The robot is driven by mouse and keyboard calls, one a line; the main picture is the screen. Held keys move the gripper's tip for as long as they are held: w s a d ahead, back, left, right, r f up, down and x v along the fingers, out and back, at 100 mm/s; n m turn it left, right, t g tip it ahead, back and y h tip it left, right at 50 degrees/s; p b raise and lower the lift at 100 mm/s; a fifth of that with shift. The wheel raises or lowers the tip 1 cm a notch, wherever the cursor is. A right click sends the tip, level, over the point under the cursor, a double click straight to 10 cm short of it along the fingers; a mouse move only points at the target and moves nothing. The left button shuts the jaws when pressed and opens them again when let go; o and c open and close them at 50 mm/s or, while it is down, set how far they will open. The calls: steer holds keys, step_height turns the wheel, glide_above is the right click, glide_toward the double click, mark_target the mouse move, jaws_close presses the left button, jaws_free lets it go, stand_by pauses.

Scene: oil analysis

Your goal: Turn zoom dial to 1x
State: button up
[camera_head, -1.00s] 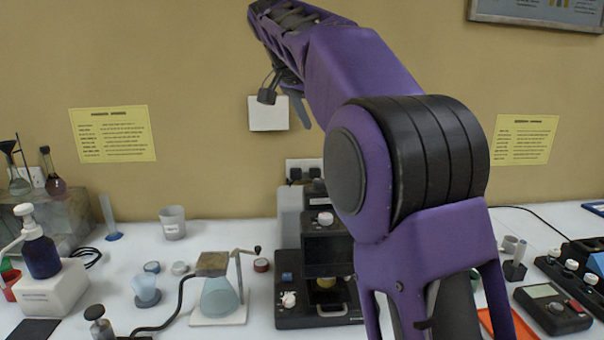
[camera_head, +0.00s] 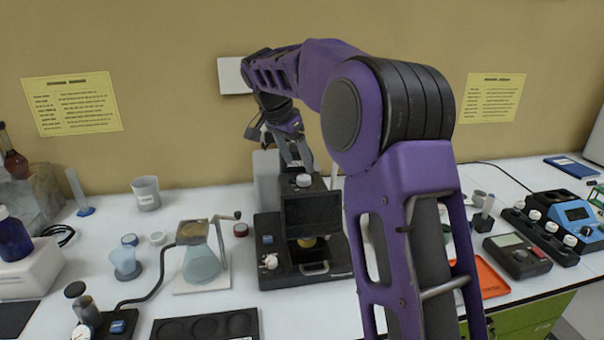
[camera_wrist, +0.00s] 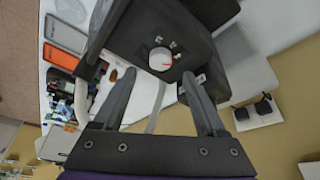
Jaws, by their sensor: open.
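The dial (camera_wrist: 160,58) is a round white knob with a red mark on top of a black device (camera_wrist: 150,25). Its label is too small to read. The same white knob (camera_head: 303,180) shows on top of the black device (camera_head: 318,222) in the head view. My gripper (camera_wrist: 159,75) is open in the wrist view, its two fingers apart with the knob between and just beyond their tips. In the head view my gripper (camera_head: 298,158) points down just above the knob, with nothing held.
A second white knob (camera_head: 270,262) sits on the device's front left. A grey block (camera_head: 266,178) stands behind. A flask on a stand (camera_head: 202,265) is to the left. An orange tray (camera_head: 490,280) and a blue instrument (camera_head: 575,215) are to the right.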

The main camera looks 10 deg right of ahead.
mark_target(304, 177)
steer(key=x, duration=0.5)
jaws_close()
stand_by(0.3)
